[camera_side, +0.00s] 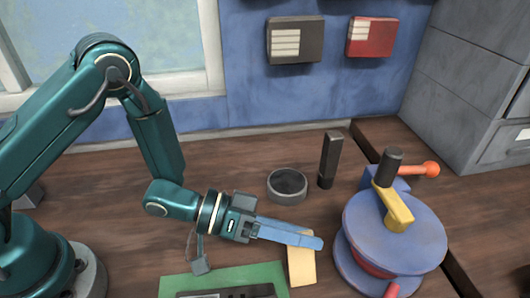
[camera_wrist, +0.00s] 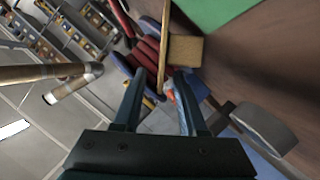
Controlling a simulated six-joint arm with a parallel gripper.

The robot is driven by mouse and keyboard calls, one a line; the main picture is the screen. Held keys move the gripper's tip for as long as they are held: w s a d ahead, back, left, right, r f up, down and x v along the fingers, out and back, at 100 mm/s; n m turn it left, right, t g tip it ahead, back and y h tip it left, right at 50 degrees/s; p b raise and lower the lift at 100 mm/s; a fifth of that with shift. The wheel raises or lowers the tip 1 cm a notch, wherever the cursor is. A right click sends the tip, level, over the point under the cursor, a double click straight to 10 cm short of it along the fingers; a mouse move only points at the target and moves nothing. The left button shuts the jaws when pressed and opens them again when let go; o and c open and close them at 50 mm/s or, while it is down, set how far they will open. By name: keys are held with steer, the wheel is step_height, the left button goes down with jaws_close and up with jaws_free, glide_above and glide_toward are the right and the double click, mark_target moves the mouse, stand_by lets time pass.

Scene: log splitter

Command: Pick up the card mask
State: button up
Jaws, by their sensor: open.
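A tan card piece, which I take to be the card mask (camera_side: 301,266), stands at the front of the bench beside the green mat. In the side view its upper part is at my gripper's fingertips (camera_side: 314,242). In the wrist view the card mask (camera_wrist: 185,50) shows as a thin upright edge with a tan face beside it. The thin edge runs down between the two open fingers of my gripper (camera_wrist: 161,80). I cannot tell whether either finger touches it. The fingers hide part of it in the side view.
A blue round machine (camera_side: 393,235) with a yellow arm and orange-tipped lever stands close to the right. A grey ring dish (camera_side: 287,185) and dark upright block (camera_side: 329,160) stand behind. A green mat (camera_side: 175,287) lies at the front. The bench's back left is clear.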

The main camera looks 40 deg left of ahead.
steer(key=shift+w+d+f, duration=0.1)
steer(key=shift+w+d, duration=0.05)
steer(key=shift+d, duration=0.15)
jaws_close()
